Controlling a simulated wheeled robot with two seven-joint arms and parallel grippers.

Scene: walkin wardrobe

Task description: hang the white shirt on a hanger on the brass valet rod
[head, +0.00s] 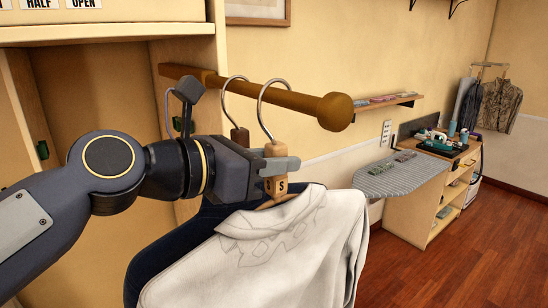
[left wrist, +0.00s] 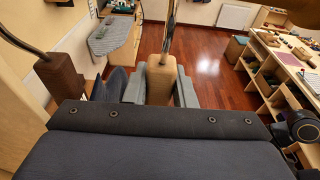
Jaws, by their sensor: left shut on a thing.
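The white shirt (head: 280,248) hangs on a wooden hanger (head: 278,187) with a metal hook and an "S" mark. My left gripper (head: 279,167) is shut on the hanger's wooden neck, below the hook. In the left wrist view the neck (left wrist: 161,82) stands between the two fingers. The brass valet rod (head: 262,92) sticks out from the wardrobe and ends in a round knob. The hanger's hook arches over the rod in the head view; whether it rests on it, I cannot tell. My right gripper is not in view.
A second hanger (head: 239,135) with a darker neck is at the rod further in, and a dark navy garment (head: 150,255) hangs behind the shirt. An ironing board (head: 402,177) and a wooden unit (head: 432,205) stand at right. The wooden floor before them is clear.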

